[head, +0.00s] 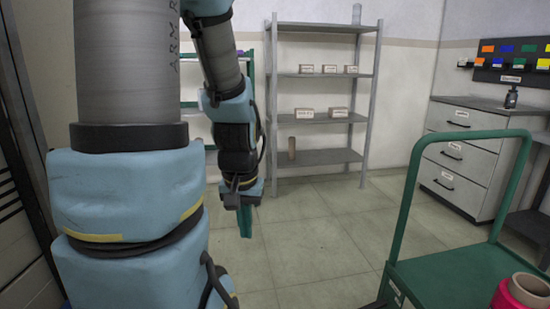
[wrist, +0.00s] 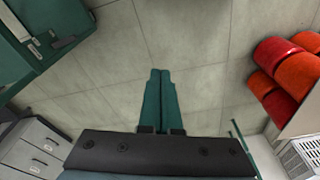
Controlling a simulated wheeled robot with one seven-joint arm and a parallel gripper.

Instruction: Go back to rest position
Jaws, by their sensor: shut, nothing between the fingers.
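My gripper (head: 246,222) hangs pointing down at the end of my blue and grey arm, left of the middle in the head view. In the wrist view its two green fingers (wrist: 160,100) lie side by side, shut with nothing between them. Only floor tiles show beyond the fingertips. The gripper touches nothing that I can see.
A grey shelf rack (head: 320,157) with small boxes stands at the back. A green cart (head: 450,270) with a red spool (head: 522,292) is at the lower right. A drawer cabinet (head: 465,160) stands right. Red and orange spools (wrist: 280,75) show in the wrist view. Floor between is clear.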

